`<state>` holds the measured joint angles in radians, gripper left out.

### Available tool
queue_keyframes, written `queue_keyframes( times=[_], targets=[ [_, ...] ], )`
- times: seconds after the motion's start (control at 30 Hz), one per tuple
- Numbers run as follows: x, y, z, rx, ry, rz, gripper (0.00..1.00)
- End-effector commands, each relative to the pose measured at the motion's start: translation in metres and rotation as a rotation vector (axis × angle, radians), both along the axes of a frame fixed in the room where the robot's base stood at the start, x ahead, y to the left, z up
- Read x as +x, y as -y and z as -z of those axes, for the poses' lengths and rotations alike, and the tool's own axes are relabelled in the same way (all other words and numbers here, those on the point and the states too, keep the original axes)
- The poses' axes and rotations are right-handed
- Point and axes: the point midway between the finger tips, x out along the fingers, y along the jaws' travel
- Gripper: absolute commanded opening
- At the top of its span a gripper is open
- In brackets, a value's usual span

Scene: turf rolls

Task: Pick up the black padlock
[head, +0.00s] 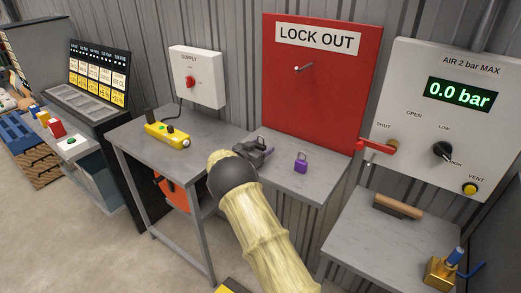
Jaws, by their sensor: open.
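My gripper (262,151) is at the end of my pale sleeved arm, over the grey bench below the red board. It is open. A small dark shape with a loop, which looks like the black padlock (261,141), shows right at the fingertips. The gripper partly hides it, and I cannot tell whether they touch. A purple padlock (301,163) stands upright on the bench to the right, apart from the gripper.
The red LOCK OUT board (322,100) with a peg stands behind the bench (285,182). A yellow control box (167,135) lies at the left. A lower table (375,235) at the right holds a wooden-handled tool (398,207) and a brass fitting (440,270). A red valve lever (377,147) juts out above it.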

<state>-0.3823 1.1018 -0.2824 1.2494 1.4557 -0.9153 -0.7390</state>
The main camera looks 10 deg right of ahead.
Motion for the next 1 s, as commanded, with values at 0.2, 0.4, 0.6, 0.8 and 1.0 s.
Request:
queue_keyframes(
  times=[0.2,0.4,0.6,0.8,1.0],
  targets=[
    [0.000,0.000,0.000,0.000,0.000,0.000,0.28],
    [0.000,0.000,-0.001,-0.001,0.001,0.000,0.13],
    [0.000,0.000,-0.004,0.001,0.002,0.000,0.13],
    [0.000,0.001,-0.030,0.003,0.006,0.001,0.13],
    [0.000,0.000,-0.070,0.003,0.006,0.000,0.13]
  ],
)
